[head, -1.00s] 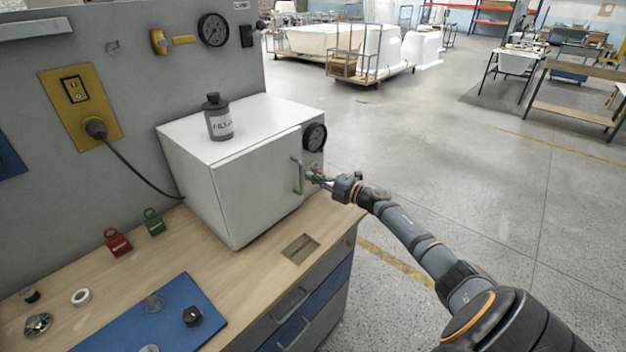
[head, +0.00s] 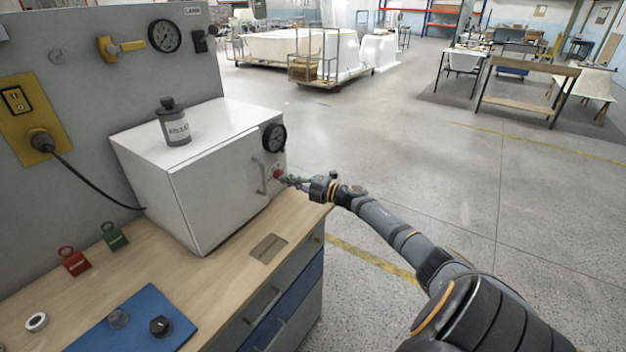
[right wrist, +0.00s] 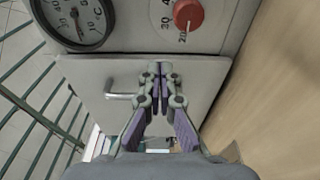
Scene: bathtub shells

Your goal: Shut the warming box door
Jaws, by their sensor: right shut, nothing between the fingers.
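The white warming box (head: 140,170) stands on the bench. Its door (head: 220,190), with a bar handle (head: 262,177), looks flush or nearly flush with the front; I cannot tell if a small gap is left. In the right wrist view the door (right wrist: 85,75) and handle (right wrist: 118,96) lie beyond the fingers. My right gripper (head: 283,179) is shut and empty, beside the handle near the red knob (head: 278,174). In the right wrist view its fingertips (right wrist: 157,68) overlap the door by the control panel; contact is unclear. My left gripper is out of view.
A dark labelled bottle (head: 174,125) stands on the box, and a dial gauge (head: 275,138) is on its panel. The wooden bench top (head: 200,275) holds red and green padlocks (head: 74,261) and a blue mat (head: 105,335). Floor to the right is open.

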